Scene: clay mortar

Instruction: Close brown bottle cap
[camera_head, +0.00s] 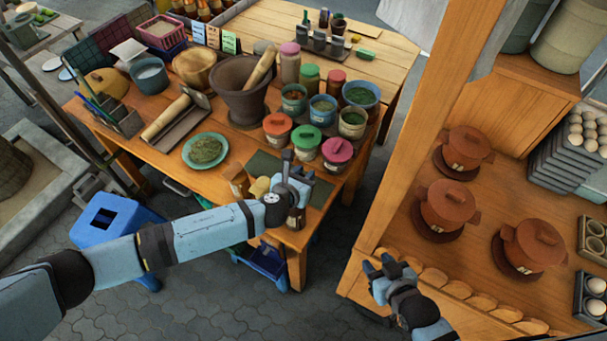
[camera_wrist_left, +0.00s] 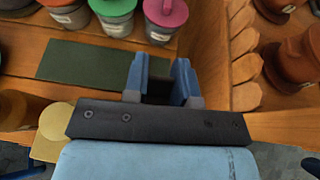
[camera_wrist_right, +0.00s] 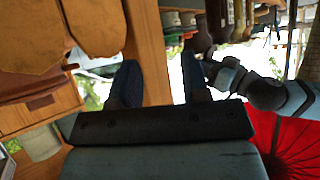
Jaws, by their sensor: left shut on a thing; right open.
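A dark brown bottle (camera_head: 294,218) is at the table's front right corner, mostly hidden under my left gripper (camera_head: 296,178). Its cap cannot be told apart from the bottle. My left gripper is shut on the bottle; in the left wrist view its blue fingers (camera_wrist_left: 163,82) have a dark brown thing (camera_wrist_left: 158,92) between them. Whether the bottle touches the table is hidden. My right gripper (camera_head: 385,268) is open and empty at the edge of the wooden counter on the right. Its spread fingers show in the right wrist view (camera_wrist_right: 160,85).
A yellow-topped jar (camera_head: 259,187) stands just left of my left gripper. A dark green mat (camera_wrist_left: 90,65) lies behind it, with lidded jars (camera_head: 307,138) beyond. Brown lidded pots (camera_head: 448,205) stand on the right counter. A floor gap separates table and counter.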

